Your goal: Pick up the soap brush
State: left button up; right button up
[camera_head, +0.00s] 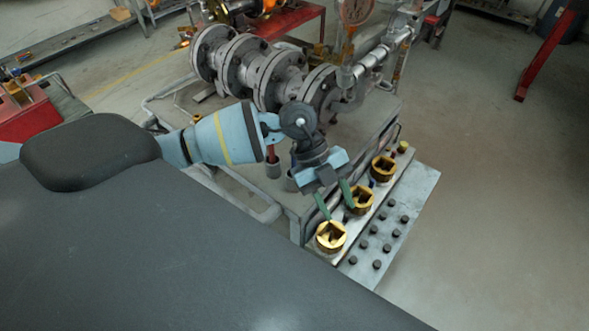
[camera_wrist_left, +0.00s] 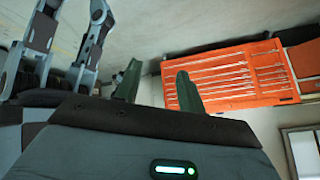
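My left gripper (camera_head: 334,200) points down over the front of the metal bench, with its two green fingers apart. Its fingertips are close to two brass fittings in the head view; I cannot tell if they touch. The left wrist view also shows the gripper (camera_wrist_left: 158,88) open, with nothing between its fingers. I cannot clearly make out a soap brush. A small grey cup (camera_head: 273,169) with a red stick-like part (camera_head: 271,153) stands behind the gripper, beside my left forearm; I cannot tell if this is the brush. My right gripper is not in view.
Brass fittings (camera_head: 330,237) (camera_head: 360,200) (camera_head: 383,168) line the bench shelf beside a plate with several dark studs (camera_head: 376,265). A flanged valve pipe (camera_head: 262,72) with a gauge stands behind. Open floor (camera_head: 490,200) lies right. An orange tool cabinet (camera_wrist_left: 235,75) shows in the wrist view.

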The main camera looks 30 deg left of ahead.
pick_arm(q)
jog(key=w+a+r+n+t+y, duration=0.1)
jog(key=w+a+r+n+y, duration=0.2)
jog(key=a, duration=0.5)
jog(key=w+a+r+n+t+y, duration=0.1)
jog(key=w+a+r+y, duration=0.15)
jog(key=a+y, duration=0.4)
jog(key=shift+h, duration=0.95)
jog(key=shift+w+a+f, duration=0.1)
jog(key=shift+w+f, duration=0.1)
jog(key=shift+f, duration=1.2)
jog(key=shift+w+a+f, duration=0.1)
jog(key=shift+w+f, duration=0.05)
jog(key=shift+f, duration=1.25)
jog(key=shift+w+a+f, duration=0.1)
jog(key=shift+w+f, duration=0.1)
jog(key=shift+f, duration=1.2)
grip_shut()
